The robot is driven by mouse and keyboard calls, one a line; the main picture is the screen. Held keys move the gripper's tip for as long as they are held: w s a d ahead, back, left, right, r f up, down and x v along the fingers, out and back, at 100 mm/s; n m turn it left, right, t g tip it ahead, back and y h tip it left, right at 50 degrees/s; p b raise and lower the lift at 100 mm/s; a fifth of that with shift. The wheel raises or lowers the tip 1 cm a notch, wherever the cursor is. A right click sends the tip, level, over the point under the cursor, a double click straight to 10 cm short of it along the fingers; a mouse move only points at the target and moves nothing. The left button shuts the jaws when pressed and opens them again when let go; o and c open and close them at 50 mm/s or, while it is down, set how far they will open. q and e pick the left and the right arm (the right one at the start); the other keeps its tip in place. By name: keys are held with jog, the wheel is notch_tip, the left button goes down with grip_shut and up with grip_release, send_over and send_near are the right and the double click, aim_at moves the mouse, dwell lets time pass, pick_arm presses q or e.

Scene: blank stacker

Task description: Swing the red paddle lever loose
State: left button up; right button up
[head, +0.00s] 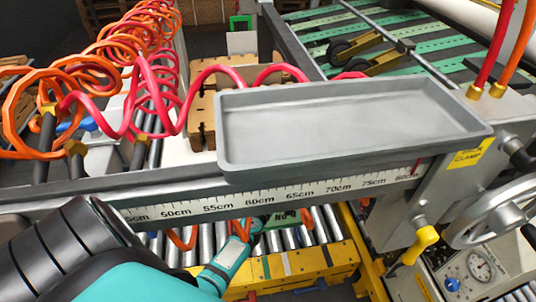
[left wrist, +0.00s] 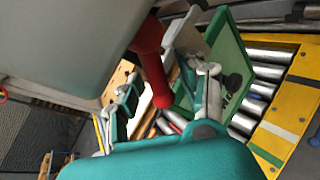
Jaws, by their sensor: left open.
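A red paddle lever (left wrist: 151,62) shows in the left wrist view, hanging below a large grey surface, with a rounded end pointing down. My left gripper (left wrist: 168,80) is open, its two fingers spread on either side of the lever in that picture. I see no contact, and the depth between them is hard to tell. In the head view my left gripper (head: 250,228) reaches below the ruler beam, partly hidden by it. I cannot make out the red lever clearly there. My right gripper is not in view.
A grey tray (head: 345,168) sits above the ruler beam (head: 270,197). A yellow frame (head: 290,265) with metal rollers lies below. A green panel (left wrist: 232,70) stands close to the right finger. A handwheel (head: 500,210) and a yellow-handled lever (head: 425,238) are at right.

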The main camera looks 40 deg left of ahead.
pick_arm(q)
jog(key=v, duration=1.2)
jog(key=shift+f, duration=0.1)
